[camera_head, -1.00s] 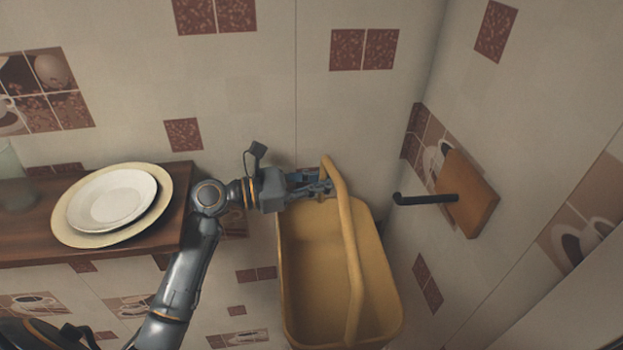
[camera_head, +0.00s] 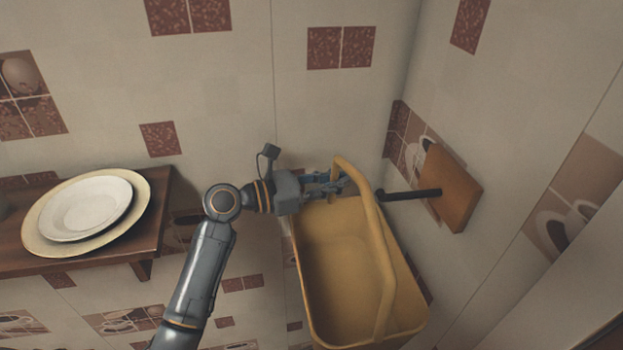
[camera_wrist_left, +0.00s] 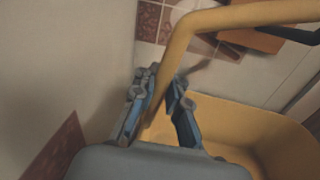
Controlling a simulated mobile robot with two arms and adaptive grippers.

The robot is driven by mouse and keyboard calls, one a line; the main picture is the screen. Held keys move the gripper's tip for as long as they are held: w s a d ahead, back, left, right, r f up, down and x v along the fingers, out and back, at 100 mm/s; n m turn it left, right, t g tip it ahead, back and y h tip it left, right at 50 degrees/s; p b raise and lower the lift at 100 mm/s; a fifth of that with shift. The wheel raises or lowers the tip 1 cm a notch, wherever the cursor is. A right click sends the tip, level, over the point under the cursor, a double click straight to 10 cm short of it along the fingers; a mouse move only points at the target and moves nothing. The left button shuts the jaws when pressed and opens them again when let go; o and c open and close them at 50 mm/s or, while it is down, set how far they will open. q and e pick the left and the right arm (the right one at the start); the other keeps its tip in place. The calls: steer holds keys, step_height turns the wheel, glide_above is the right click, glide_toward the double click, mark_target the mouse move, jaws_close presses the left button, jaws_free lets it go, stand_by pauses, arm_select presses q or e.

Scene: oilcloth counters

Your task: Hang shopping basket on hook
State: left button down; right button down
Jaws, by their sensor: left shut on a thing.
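The yellow shopping basket (camera_head: 345,262) hangs from its arched handle (camera_head: 381,255), open side up, in the head view. My left gripper (camera_head: 338,183) is shut on the handle near its far end; the left wrist view shows the handle (camera_wrist_left: 179,55) between the fingers (camera_wrist_left: 160,108). The black hook (camera_head: 408,194) sticks out leftward from an orange-brown wooden plate (camera_head: 452,187) on the right wall. My right gripper is not in view.
A dark wooden shelf (camera_head: 150,235) stands at the left, carrying a stack of plates (camera_head: 90,208). The tiled back wall (camera_head: 240,100) and the right wall meet in a corner behind the basket.

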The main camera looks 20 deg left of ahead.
arm_select(q)
steer(key=x, duration=0.2)
steer(key=f+x, duration=0.1)
steer(key=x, duration=0.1)
steer(key=shift+s+d, duration=0.1)
steer(key=shift+d, duration=0.15)
steer(key=shift+d+f, duration=0.1)
steer(key=shift+f, duration=0.15)
stand_by(0.3)
